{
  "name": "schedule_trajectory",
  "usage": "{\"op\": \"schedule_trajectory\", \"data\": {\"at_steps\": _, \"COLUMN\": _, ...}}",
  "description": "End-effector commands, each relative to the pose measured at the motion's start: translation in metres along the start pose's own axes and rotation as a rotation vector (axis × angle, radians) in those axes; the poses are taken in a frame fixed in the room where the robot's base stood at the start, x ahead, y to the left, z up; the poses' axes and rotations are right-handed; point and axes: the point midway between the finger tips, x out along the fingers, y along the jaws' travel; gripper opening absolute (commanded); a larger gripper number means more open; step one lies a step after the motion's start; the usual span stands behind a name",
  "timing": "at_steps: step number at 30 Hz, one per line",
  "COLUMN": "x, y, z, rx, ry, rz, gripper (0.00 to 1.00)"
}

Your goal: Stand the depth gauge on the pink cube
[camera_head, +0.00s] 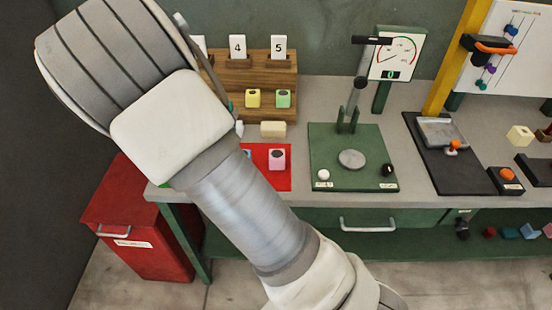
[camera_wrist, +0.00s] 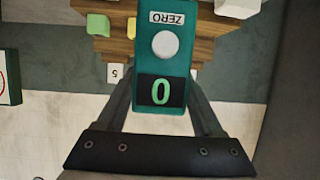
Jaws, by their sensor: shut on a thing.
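The depth gauge (camera_wrist: 160,55) is a teal block with a round white button marked ZERO and a dark display reading a green 0. My gripper (camera_wrist: 162,92) is shut on it, with one dark finger on each side. In the head view my arm hides the gripper and nearly all of the gauge. The pink cube (camera_head: 277,160), with a dark round mark on top, sits on a red mat (camera_head: 284,183) on the bench. I cannot make out the pink cube in the wrist view.
A wooden rack (camera_head: 262,76) with number cards holds a yellow cube (camera_head: 253,98) and a green cube (camera_head: 283,99). A cream block (camera_head: 273,129) lies before it. A red bin (camera_head: 135,225) is at left.

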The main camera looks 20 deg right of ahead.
Motion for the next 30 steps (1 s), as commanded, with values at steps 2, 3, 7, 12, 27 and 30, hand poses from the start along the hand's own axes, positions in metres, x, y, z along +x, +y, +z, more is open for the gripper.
{"op": "schedule_trajectory", "data": {"at_steps": 2, "x": 0.000, "y": 0.000, "z": -0.001, "rx": 0.000, "ry": 0.001, "rz": 0.000, "gripper": 0.03}}
{"op": "schedule_trajectory", "data": {"at_steps": 3, "x": 0.000, "y": 0.000, "z": -0.001, "rx": 0.000, "ry": 0.001, "rz": 0.000, "gripper": 0.03}}
{"op": "schedule_trajectory", "data": {"at_steps": 7, "x": -0.001, "y": 0.001, "z": -0.001, "rx": 0.001, "ry": 0.001, "rz": 0.000, "gripper": 0.03}}
{"op": "schedule_trajectory", "data": {"at_steps": 12, "x": -0.021, "y": 0.019, "z": -0.009, "rx": 0.002, "ry": 0.004, "rz": 0.000, "gripper": 0.03}}
{"op": "schedule_trajectory", "data": {"at_steps": 27, "x": -0.087, "y": 0.072, "z": -0.012, "rx": -0.010, "ry": 0.001, "rz": -0.026, "gripper": 0.03}}
{"op": "schedule_trajectory", "data": {"at_steps": 30, "x": -0.088, "y": 0.072, "z": -0.012, "rx": -0.011, "ry": 0.002, "rz": -0.026, "gripper": 0.03}}
